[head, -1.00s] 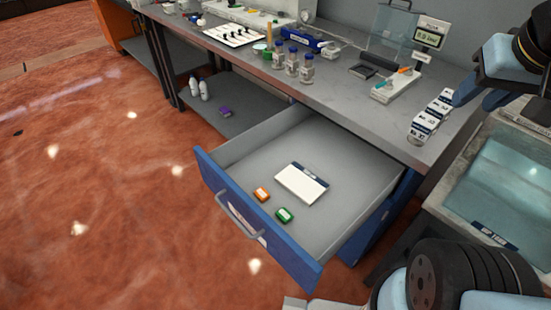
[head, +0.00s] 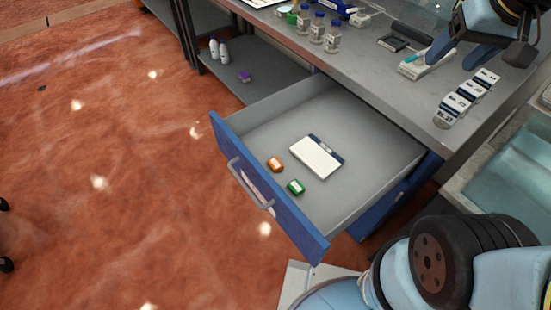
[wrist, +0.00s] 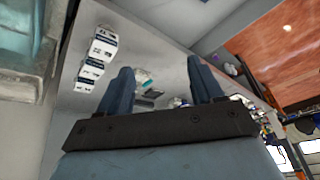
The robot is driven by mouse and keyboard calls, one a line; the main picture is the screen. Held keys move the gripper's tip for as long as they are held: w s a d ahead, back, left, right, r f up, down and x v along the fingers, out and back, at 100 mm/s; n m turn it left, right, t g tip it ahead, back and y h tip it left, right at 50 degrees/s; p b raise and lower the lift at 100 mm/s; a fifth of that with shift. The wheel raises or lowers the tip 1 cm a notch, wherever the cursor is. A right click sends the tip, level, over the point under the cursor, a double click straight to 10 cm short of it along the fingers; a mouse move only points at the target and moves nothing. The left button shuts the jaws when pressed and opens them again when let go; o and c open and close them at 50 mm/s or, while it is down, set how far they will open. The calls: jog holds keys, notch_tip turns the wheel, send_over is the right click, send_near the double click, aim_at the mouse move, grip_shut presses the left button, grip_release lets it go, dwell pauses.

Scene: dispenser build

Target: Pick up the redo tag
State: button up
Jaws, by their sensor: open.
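Two small tags lie flat on the floor of the open drawer (head: 245,135) in the head view: an orange one (head: 275,164) and a green one (head: 295,187). Each has a pale label face, too small to read, so I cannot tell which is the redo tag. A white pad with a dark blue top edge (head: 316,158) lies beside them. My gripper is open and empty in the wrist view (wrist: 161,86), its two blue fingers apart. In the head view my arm's end is at the top right, above the bench, well away from the tags.
The drawer sticks out below the grey bench (head: 395,85). Vials (head: 332,38), a small scale-like tray (head: 425,66) and a row of white labelled blocks (head: 465,98) stand on the bench. A teal-bottomed basin (head: 505,170) is at right. A purple item (head: 245,77) lies on the lower shelf.

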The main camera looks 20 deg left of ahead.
jog(key=w+a+f+n+g, duration=0.2)
jog(key=w+a+f, duration=0.3)
jog(key=a, duration=0.5)
jog(key=n+g+h, duration=0.1)
jog(key=n+g, duration=0.1)
jog(key=n, duration=0.3)
send_over(275, 162)
notch_tip(275, 162, down, 22)
notch_tip(275, 162, down, 13)
jog(key=shift+f, duration=0.1)
jog(key=shift+c, duration=0.5)
jog(key=c, duration=1)
